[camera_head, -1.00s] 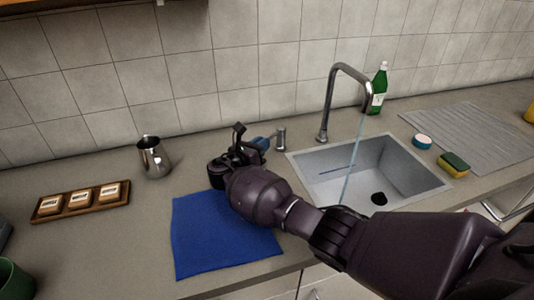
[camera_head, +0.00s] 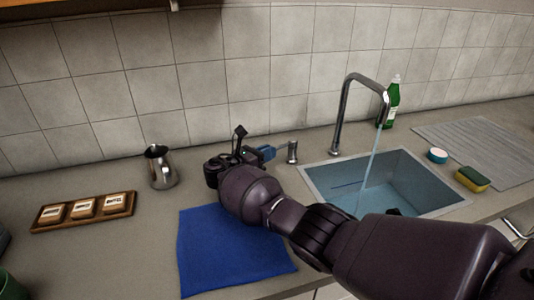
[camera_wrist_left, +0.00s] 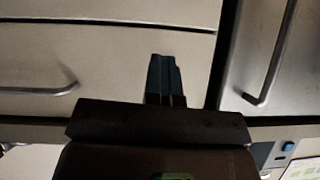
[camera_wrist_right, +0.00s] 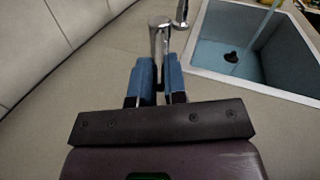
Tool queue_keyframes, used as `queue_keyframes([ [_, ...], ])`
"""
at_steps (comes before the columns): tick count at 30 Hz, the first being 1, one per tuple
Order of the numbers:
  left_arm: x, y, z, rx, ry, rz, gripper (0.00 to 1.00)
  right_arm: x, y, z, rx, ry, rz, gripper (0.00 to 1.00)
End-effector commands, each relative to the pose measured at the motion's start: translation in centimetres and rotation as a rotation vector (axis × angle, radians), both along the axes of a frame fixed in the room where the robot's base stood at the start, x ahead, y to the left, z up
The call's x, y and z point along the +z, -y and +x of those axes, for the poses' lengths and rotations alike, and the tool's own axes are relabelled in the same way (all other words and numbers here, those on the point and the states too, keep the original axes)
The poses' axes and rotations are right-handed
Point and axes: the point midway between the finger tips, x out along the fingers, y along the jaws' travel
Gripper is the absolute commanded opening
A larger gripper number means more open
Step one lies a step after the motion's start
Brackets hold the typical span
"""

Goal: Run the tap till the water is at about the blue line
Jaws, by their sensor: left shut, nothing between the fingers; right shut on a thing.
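The tap (camera_head: 342,112) arches over the grey sink (camera_head: 455,197), and a stream of water (camera_head: 369,165) runs from its spout. The blue line (camera_head: 348,184) is a thin dark stroke on the sink's far wall. The basin looks blue-tinted inside; I cannot tell exactly where the water surface stands against the line. My right gripper (camera_head: 266,153) is shut on the tap's lever, beside the short metal post (camera_head: 292,152); in the right wrist view its blue fingers (camera_wrist_right: 158,82) straddle the lever, which they mostly hide. My left gripper (camera_wrist_left: 165,75) is shut and empty before cabinet fronts.
A blue cloth (camera_head: 230,252) lies under my right forearm. A steel jug (camera_head: 160,168) and a wooden tray (camera_head: 45,225) stand left. A green bottle (camera_head: 391,104) is behind the tap. A sponge (camera_head: 472,179), a round tub (camera_head: 437,155) and a grey mat (camera_head: 480,148) lie right.

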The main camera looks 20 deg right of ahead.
Motion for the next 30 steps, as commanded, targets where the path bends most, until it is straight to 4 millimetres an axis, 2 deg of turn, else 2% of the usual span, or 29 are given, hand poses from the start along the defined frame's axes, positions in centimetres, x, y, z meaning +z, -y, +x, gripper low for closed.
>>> queue_keyframes([
  [3, 0.0, 0.0, 0.0, 0.0, 0.0, 0.0, 0.0, 0.2, 0.1, 0.1, 0.0, 0.003, 0.001, 0.0],
  [4, 0.0, 0.0, 0.0, 0.0, 0.0, 0.0, 0.0, 0.2, 0.1, 0.1, 0.0, 0.003, 0.001, 0.17],
  [8, 0.0, 0.0, 0.0, 0.0, -0.001, 0.0, 0.0, 0.2, 0.1, 0.1, 0.0, 0.003, 0.001, 0.37],
  [16, -0.3, -0.1, -0.4, 0.002, -0.009, 0.0, 0.0, 0.1, 0.0, 0.0, 0.001, 0.002, 0.001, 0.38],
  [20, -0.4, -0.1, -0.5, 0.002, -0.013, 0.0, 0.0, 0.1, -0.7, -0.2, 0.002, 0.001, 0.001, 0.38],
  [30, -0.3, -0.1, -0.5, 0.003, -0.012, 0.001, 0.0, 0.1, -6.1, -1.9, 0.004, 0.0, 0.003, 0.38],
])
